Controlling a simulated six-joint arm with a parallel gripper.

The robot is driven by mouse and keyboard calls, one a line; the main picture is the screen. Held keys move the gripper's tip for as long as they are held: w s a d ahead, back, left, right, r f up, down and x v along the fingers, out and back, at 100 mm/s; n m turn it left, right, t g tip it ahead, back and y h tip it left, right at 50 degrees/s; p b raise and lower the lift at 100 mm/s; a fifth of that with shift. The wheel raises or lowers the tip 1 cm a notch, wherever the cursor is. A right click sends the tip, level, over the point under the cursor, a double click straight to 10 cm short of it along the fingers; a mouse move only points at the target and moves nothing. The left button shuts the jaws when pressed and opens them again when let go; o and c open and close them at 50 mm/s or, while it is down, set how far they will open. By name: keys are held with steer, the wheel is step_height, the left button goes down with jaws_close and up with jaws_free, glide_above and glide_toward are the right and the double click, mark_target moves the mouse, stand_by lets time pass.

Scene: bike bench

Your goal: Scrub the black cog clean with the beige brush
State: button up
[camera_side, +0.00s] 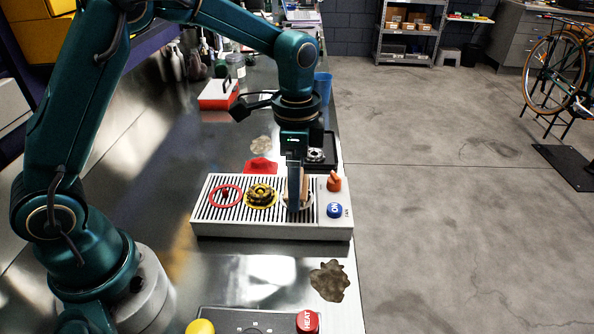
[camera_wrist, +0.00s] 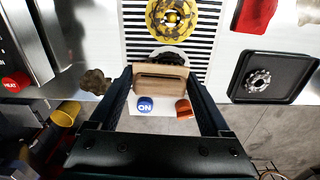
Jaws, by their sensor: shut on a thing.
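My gripper (camera_wrist: 160,82) is shut on the beige brush (camera_wrist: 160,78), a block lying crosswise between the fingers. In the side view the brush (camera_side: 304,188) is mostly hidden by my gripper (camera_side: 294,205), at the right end of the slatted grate (camera_side: 216,213). A dark cog with yellow-brown patches (camera_side: 261,193) sits inside a yellow ring on the grate, left of my gripper. It also shows at the top of the wrist view (camera_wrist: 172,18). A dark rounded shape (camera_wrist: 168,56) shows just past the brush; whether it is bristles or another part is unclear.
A red ring (camera_side: 225,195) is on the grate's left. An orange knob (camera_side: 334,181) and a blue ON button (camera_side: 335,210) are at its right end. A black tray (camera_wrist: 236,90) holds a silver cog (camera_wrist: 258,80). A red HEAT button (camera_side: 307,321) is in front. Brown stains (camera_side: 329,281) mark the bench.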

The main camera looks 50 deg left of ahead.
steer(key=shift+s+d, duration=0.25)
steer(key=shift+s, duration=0.1)
steer(key=shift+w+a, duration=1.4)
steer(key=shift+r, duration=4.1)
steer(key=s+a+r+n, duration=0.2)
steer(key=s+a+n, duration=0.2)
steer(key=s+n, duration=0.4)
steer(key=shift+s+r+n, duration=0.15)
steer(key=shift+r+n, duration=0.15)
steer(key=shift+n, duration=0.5)
